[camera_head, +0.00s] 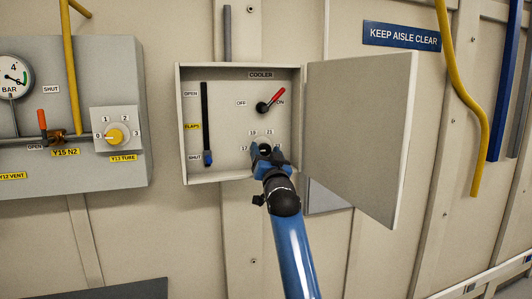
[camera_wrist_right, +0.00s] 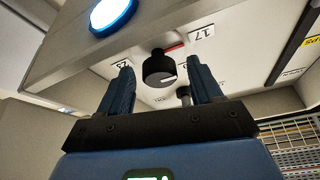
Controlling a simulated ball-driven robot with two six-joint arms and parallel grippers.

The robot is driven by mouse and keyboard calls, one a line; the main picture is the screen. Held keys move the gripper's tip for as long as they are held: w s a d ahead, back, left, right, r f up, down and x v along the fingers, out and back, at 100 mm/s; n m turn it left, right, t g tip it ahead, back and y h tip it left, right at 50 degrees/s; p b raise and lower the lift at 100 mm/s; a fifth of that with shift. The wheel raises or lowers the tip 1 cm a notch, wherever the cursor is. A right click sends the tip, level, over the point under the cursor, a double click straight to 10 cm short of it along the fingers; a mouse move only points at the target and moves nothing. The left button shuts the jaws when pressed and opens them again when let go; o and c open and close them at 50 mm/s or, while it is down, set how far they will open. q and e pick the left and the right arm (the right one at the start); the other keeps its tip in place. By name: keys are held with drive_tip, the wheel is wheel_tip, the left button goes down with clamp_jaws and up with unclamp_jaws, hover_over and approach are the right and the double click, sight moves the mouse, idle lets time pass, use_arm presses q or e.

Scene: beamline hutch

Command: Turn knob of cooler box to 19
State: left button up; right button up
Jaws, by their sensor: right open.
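The cooler box (camera_head: 225,178) is a grey wall box with its door (camera_head: 362,130) open to the right. Its dark round knob (camera_wrist_right: 158,68) shows in the right wrist view, with a white pointer line on its face, near labels 17 and 23. In the head view the scale labels show just above my right gripper (camera_head: 264,150), which covers most of the knob. My right gripper is open, its fingers either side of the knob in the wrist view. Contact cannot be told. The pointer's exact reading cannot be told. My left gripper is not in view.
Inside the box are a red-handled OFF/ON switch (camera_head: 270,102) above the knob and a FLAPS slider (camera_head: 206,125) at the left. A grey panel (camera_head: 75,175) with a gauge (camera_head: 13,78) and a yellow knob (camera_head: 115,136) stands left. A yellow pipe (camera_head: 480,130) hangs at the right.

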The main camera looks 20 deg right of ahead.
drive_tip(key=shift+c, duration=0.2)
drive_tip(key=c, duration=1)
drive_tip(key=shift+f, duration=0.1)
drive_tip(key=shift+f+m+h+b, duration=0.1)
drive_tip(key=shift+m+h+b, duration=0.5)
drive_tip(key=shift+m+b, duration=0.35)
drive_tip(key=m+h+b, duration=0.1)
drive_tip(key=m+b, duration=0.1)
drive_tip(key=m+g+h+b, duration=0.1)
drive_tip(key=m+b, duration=0.1)
drive_tip(key=m, duration=0.1)
drive_tip(key=shift+a+m+g, duration=0.15)
drive_tip(key=shift+m+g, duration=0.15)
drive_tip(key=shift+m, duration=0.05)
drive_tip(key=m+g+h+b, duration=0.1)
drive_tip(key=m, duration=0.2)
drive_tip(key=shift+r, duration=0.2)
drive_tip(key=shift+r+m+g+h+b, duration=0.15)
drive_tip(key=shift+m+g, duration=0.3)
drive_tip(key=shift+m, duration=0.65)
drive_tip(key=shift+f+m+g+h+b, duration=0.1)
drive_tip(key=shift+m+g+h+b, duration=0.25)
drive_tip(key=shift+m, duration=0.75)
